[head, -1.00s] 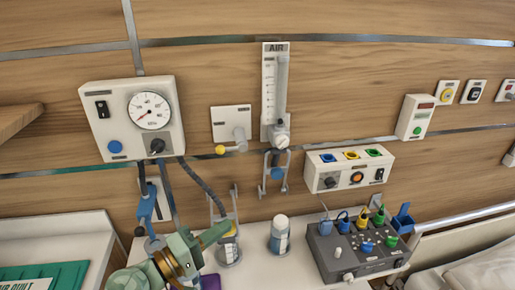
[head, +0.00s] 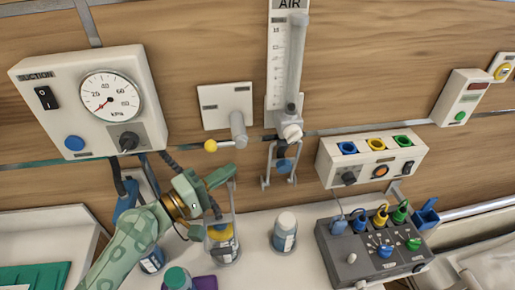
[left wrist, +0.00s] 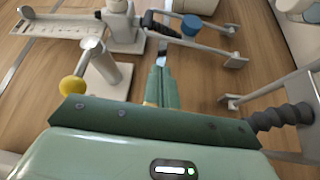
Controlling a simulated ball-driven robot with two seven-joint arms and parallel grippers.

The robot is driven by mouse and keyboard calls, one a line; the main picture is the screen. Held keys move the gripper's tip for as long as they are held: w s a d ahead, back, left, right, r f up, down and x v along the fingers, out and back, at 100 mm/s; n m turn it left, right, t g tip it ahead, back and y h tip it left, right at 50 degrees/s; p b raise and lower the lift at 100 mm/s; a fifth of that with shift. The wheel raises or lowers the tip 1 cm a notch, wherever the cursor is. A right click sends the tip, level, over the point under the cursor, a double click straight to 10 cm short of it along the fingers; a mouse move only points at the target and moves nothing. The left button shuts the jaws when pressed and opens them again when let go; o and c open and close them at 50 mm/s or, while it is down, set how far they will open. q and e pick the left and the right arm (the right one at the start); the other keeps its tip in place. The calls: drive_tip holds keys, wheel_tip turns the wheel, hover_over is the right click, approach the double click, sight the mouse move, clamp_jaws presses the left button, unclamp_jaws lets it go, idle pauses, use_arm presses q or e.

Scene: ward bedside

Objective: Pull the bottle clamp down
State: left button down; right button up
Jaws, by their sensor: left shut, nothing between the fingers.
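A metal wire clamp (head: 266,168) hangs on the wall below the AIR flowmeter, with a blue piece (head: 285,166) between its arms. Its arms also show in the left wrist view (left wrist: 228,60), beyond my fingers, with the blue piece (left wrist: 193,25). My left gripper (head: 226,176) is shut and empty, to the left of this clamp and apart from it. It is near the top of a second metal frame (head: 235,205) around a yellow-topped jar (head: 222,241). In the left wrist view the narrow shut fingers (left wrist: 160,72) point at the wall. My right gripper is out of view.
A wall outlet with a yellow ball (head: 210,146) is just above my left gripper. A corrugated hose (left wrist: 282,118) runs close on its right in the wrist view. A white-capped bottle (head: 285,232) and a grey control box (head: 375,250) stand on the shelf below.

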use_arm(q)
drive_tip(key=f+p+x, duration=0.1)
drive_tip(key=p+x, duration=0.1)
drive_tip(key=x, duration=0.8)
drive_tip(key=shift+r, duration=0.45)
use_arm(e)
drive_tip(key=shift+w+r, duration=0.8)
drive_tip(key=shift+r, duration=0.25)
use_arm(q)
drive_tip(key=m+h+b, duration=0.2)
drive_tip(key=m+b, duration=0.1)
drive_tip(key=b, duration=0.6)
approach(283, 166)
drive_tip(key=shift+t, duration=0.3)
drive_tip(key=shift+d+r, duration=0.7)
drive_tip(key=shift+d, duration=0.2)
drive_tip(key=shift+d+r, duration=0.7)
drive_tip(key=shift+d, duration=0.25)
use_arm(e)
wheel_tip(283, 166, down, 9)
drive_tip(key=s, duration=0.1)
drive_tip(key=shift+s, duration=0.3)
use_arm(q)
drive_tip(key=shift+y, duration=0.3)
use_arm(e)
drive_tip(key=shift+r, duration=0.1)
